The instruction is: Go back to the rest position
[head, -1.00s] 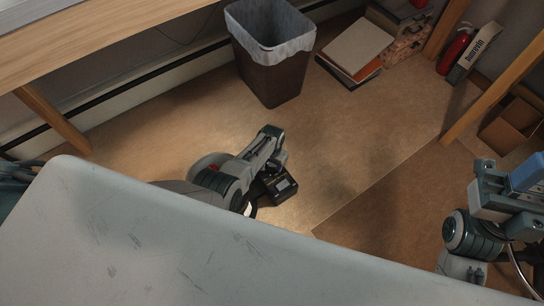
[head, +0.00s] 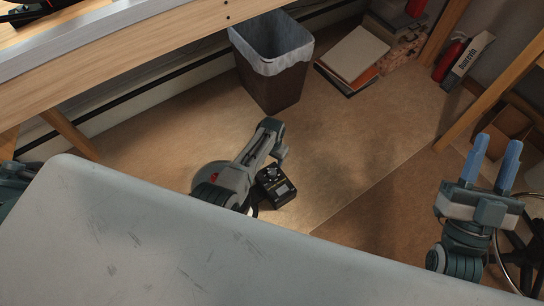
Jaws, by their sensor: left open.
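My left gripper (head: 273,140) is at the end of the grey arm beyond the middle of my pale body panel. It is seen at a steep angle and its fingers are hard to make out. I see nothing held in it. My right gripper (head: 497,145) is at the right, its two blue fingers pointing up the picture. They stand apart with nothing between them. A small black box (head: 277,186) shows right beside the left arm; I cannot tell whether it touches the arm.
A bin (head: 271,82) with a pale liner stands at the back. Books (head: 353,55) lie to its right. A red extinguisher (head: 452,56) and a cardboard box (head: 507,125) are at the right. A wooden table (head: 120,55) spans the top left. The middle floor is clear.

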